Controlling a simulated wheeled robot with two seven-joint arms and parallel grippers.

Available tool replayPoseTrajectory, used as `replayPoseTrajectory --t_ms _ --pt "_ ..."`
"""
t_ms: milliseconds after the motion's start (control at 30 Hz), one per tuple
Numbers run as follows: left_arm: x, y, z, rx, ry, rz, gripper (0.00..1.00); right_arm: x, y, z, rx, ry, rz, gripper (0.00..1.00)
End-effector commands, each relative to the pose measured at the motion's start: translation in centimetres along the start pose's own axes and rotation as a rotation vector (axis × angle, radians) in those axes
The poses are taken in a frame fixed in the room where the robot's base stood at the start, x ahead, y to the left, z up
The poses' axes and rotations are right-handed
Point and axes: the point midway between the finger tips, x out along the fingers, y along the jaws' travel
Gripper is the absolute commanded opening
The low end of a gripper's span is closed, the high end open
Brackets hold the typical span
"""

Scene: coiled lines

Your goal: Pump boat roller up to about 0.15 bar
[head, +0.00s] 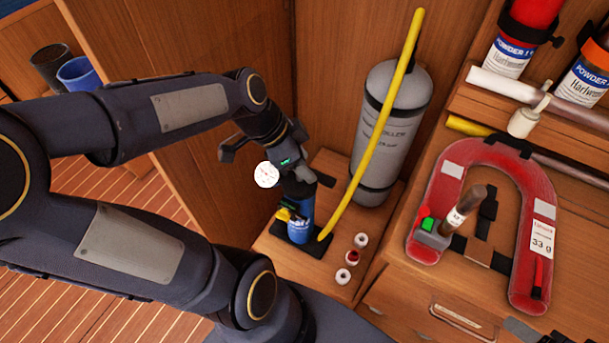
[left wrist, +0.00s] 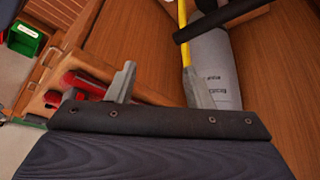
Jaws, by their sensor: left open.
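The boat roller (head: 391,130) is a grey upright cylinder with dark bands in the corner; its lettering is partly hidden by a yellow hose (head: 384,113). The hose rises from beside a blue hand pump (head: 300,226) on a black foot plate. A white gauge (head: 265,174) faces me left of the pump; its reading is too small to tell. My left gripper (head: 303,174) is open at the top of the pump. In the left wrist view the roller (left wrist: 217,68) and a dark bar (left wrist: 222,20), seemingly the pump handle, lie beyond the parted fingers.
A red horseshoe-shaped float (head: 451,180) lies on the bench at right. Powder extinguishers (head: 513,45) stand on the shelf above. Cups (head: 78,74) stand at far left. A wooden panel rises behind my arm.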

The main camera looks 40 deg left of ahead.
Motion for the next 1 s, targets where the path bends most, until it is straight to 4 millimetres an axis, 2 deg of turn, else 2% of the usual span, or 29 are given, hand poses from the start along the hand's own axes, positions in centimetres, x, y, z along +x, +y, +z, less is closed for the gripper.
replayPoseTrajectory --t_ms 33,200,400,667,1000 --pt "1.3 -1.8 0.4 0.102 -0.02 0.022 0.47 0.1 0.1 0.1 0.0 0.0 0.0 0.58" --pt "4.9 -6.6 1.9 0.47 -0.035 0.079 0.47 0.3 0.1 0.1 0.0 0.0 0.0 0.58" --pt "8.0 -9.6 3.8 0.739 -0.026 0.121 0.47 0.3 0.1 0.2 0.0 0.0 0.0 0.58" --pt "10.1 -10.0 4.3 0.81 -0.019 0.132 0.47 0.3 0.1 0.1 0.0 0.0 0.0 0.58" --pt "15.2 -9.4 4.6 0.809 -0.02 0.132 0.47 0.1 0.1 0.1 0.0 0.0 0.0 0.58"
